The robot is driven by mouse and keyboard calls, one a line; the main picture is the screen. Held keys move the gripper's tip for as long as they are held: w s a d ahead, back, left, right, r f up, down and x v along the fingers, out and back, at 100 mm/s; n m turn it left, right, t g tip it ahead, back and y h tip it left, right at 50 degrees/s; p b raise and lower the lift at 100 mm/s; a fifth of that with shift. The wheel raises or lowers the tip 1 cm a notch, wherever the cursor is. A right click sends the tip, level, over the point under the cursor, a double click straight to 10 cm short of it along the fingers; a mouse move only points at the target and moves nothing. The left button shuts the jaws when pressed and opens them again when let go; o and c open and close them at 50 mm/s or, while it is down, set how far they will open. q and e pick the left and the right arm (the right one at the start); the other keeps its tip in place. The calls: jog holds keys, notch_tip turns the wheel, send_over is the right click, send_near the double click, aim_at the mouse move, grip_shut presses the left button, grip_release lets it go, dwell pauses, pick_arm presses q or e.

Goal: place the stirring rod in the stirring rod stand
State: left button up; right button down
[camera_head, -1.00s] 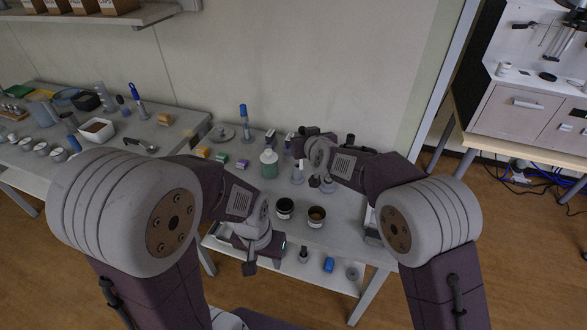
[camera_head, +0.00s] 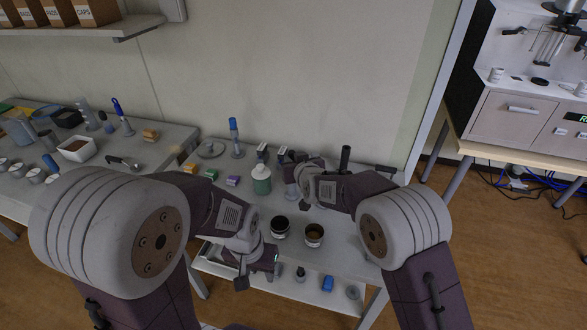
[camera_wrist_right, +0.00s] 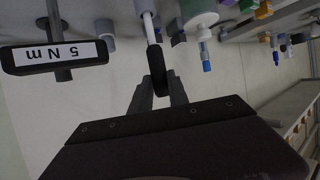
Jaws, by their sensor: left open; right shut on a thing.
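My right gripper (camera_head: 288,158) is over the back of the middle table. In the right wrist view, its fingers (camera_wrist_right: 158,90) are shut on a dark, rounded piece (camera_wrist_right: 157,68). A pale shaft (camera_wrist_right: 148,25) lines up with this piece; it appears to be the stirring rod, though I cannot tell if the two are joined. I cannot clearly make out the stirring rod stand; the right gripper and arm cover part of that area. My left gripper (camera_head: 258,274) is open and empty, low at the table's front edge.
A green-and-white bottle (camera_head: 261,181) and two dark jars, one (camera_head: 280,227) left of the other (camera_head: 314,235), stand near the grippers. A blue-topped tool (camera_head: 234,135) stands at the back.

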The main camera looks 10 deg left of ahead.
notch_tip(320, 180, down, 3)
jog(key=shift+r, duration=0.2)
jog(key=c, duration=1.3)
grip_release()
jog(key=shift+w, duration=0.1)
jog(key=v, duration=1.2)
jog(key=shift+r, duration=0.2)
